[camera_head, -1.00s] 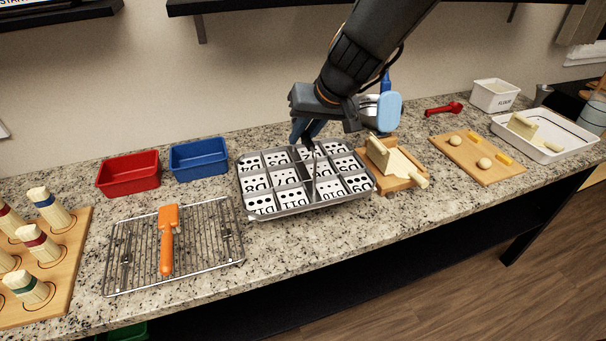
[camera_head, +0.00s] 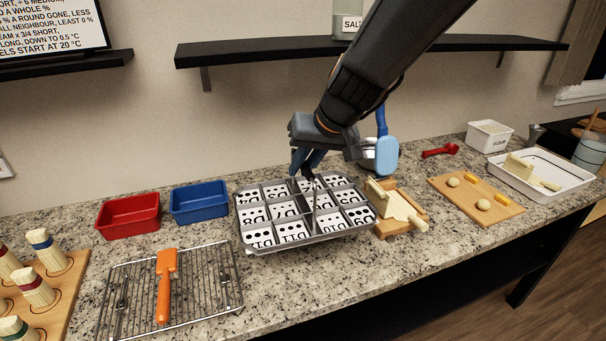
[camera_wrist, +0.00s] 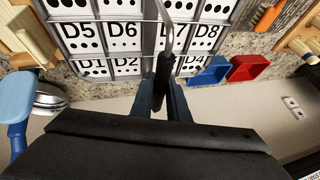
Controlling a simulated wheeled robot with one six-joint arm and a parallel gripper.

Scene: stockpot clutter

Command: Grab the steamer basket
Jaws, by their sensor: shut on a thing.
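No steamer basket can be made out in either view. My gripper (camera_head: 308,170) is above the back of a grey metal tray (camera_head: 245,245) divided into compartments. In the wrist view my gripper (camera_wrist: 163,88) is shut on the black handle of a slim metal tool (camera_wrist: 167,62). The tool's thin shaft also shows in the head view (camera_head: 314,205), reaching down over the tray. Whether its tip touches the tray is unclear. Cards marked with D numbers and black dots lie in the compartments.
Left of the tray are blue (camera_head: 199,203) and red (camera_head: 129,215) bins and a wire rack (camera_head: 205,285) bearing an orange-handled tool (camera_head: 164,285). To the right are a wooden press (camera_head: 398,210), a dough board (camera_head: 470,200) and a white tray (camera_head: 535,188). A shelf (camera_head: 370,54) hangs behind my arm.

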